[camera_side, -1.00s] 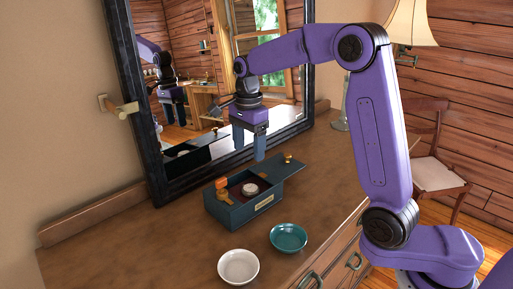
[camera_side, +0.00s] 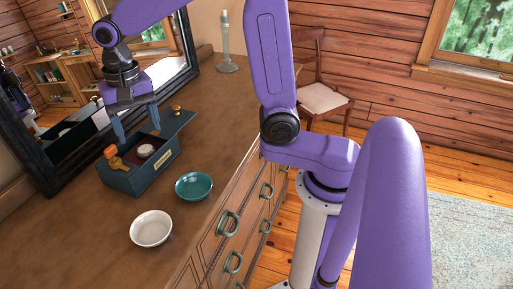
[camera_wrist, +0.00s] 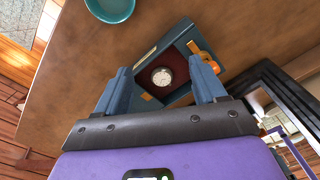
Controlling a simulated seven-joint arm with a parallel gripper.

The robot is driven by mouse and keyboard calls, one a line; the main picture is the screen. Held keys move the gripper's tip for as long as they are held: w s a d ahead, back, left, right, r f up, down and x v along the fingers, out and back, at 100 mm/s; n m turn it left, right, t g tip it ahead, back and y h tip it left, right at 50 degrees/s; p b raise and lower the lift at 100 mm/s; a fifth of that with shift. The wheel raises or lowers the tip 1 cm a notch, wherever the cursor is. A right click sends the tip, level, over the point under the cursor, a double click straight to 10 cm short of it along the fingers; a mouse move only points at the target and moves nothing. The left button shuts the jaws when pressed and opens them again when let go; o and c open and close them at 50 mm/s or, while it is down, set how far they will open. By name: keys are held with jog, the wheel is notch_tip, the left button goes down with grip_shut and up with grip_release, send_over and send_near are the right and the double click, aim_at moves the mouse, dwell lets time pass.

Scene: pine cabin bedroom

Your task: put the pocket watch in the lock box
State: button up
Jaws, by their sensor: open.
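The lock box (camera_side: 130,180) is a teal open-topped box on the dresser, with a dark red lining; in the wrist view its rim shows (camera_wrist: 146,52). Its teal lid (camera_side: 172,125) extends off the back right side, with a brass knob. The pocket watch (camera_side: 146,151), round with a pale dial, lies inside the box on the lining; it also shows in the wrist view (camera_wrist: 162,76). My gripper (camera_side: 137,128) is open and empty just above and behind the box. In the wrist view its fingers (camera_wrist: 160,75) appear on either side of the watch. Their height above it is unclear.
An orange and brass item (camera_side: 113,157) sits at the box's left end. A teal bowl (camera_side: 194,187) and a white bowl (camera_side: 151,229) stand in front. A dark-framed mirror (camera_side: 45,165) rises close behind. The dresser top (camera_side: 75,235) is clear at left.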

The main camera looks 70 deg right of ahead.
jog(key=s+d+f+n, duration=0.2)
jog(key=s+d+n, duration=0.1)
jog(key=s+n, duration=0.6)
jog(key=s+d+f+n, duration=0.2)
jog(key=s+n, duration=0.8)
jog(key=s, duration=0.6)
jog(key=shift+d, duration=0.6)
jog(key=shift+w, duration=0.1)
